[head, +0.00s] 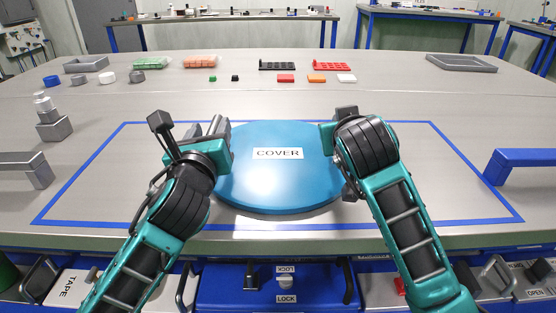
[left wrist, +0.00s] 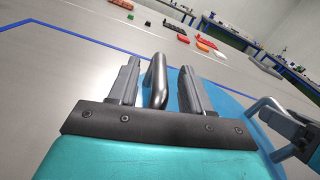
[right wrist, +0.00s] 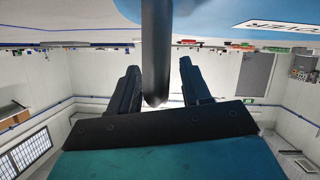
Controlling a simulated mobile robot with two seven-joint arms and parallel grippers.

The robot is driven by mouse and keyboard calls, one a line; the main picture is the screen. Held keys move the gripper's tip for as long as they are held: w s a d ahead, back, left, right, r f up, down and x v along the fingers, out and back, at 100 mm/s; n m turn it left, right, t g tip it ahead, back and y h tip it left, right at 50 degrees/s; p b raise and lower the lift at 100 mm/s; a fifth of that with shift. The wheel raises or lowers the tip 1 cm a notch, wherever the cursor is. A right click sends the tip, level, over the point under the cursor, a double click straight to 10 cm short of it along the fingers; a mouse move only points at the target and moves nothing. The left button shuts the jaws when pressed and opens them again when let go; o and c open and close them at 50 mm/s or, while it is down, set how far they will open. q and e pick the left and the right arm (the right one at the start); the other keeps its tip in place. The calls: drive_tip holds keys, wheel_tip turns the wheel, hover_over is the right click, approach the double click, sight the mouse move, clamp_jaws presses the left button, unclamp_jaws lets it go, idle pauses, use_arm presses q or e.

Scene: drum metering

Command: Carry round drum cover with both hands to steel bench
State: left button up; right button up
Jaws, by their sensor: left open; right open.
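The round blue drum cover (head: 275,185) with a white COVER label lies flat on the steel bench (head: 85,185), inside a blue taped outline. My left gripper (head: 218,132) is at the cover's left edge. In the left wrist view its open fingers (left wrist: 158,85) stand on either side of a grey bar handle (left wrist: 155,80). My right gripper (head: 335,135) is at the cover's right edge. In the right wrist view its open fingers (right wrist: 160,88) stand on either side of a dark handle (right wrist: 156,50). Neither gripper is closed on its handle.
Grey blocks (head: 53,125) stand at the left of the bench and a blue bracket (head: 520,158) at the right. Trays, coloured blocks (head: 286,78) and racks (head: 276,66) line the back. Blue drawers (head: 280,285) are below the front edge. The bench between cover and racks is clear.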

use_arm(q)
drive_tip(key=s, duration=0.9)
drive_tip(key=shift+s, duration=0.45)
use_arm(e)
drive_tip(key=shift+s, duration=0.15)
drive_tip(key=v, duration=1.1)
drive_tip(key=shift+s+r, duration=0.2)
drive_tip(key=shift+s, duration=0.1)
drive_tip(key=shift+a, duration=0.1)
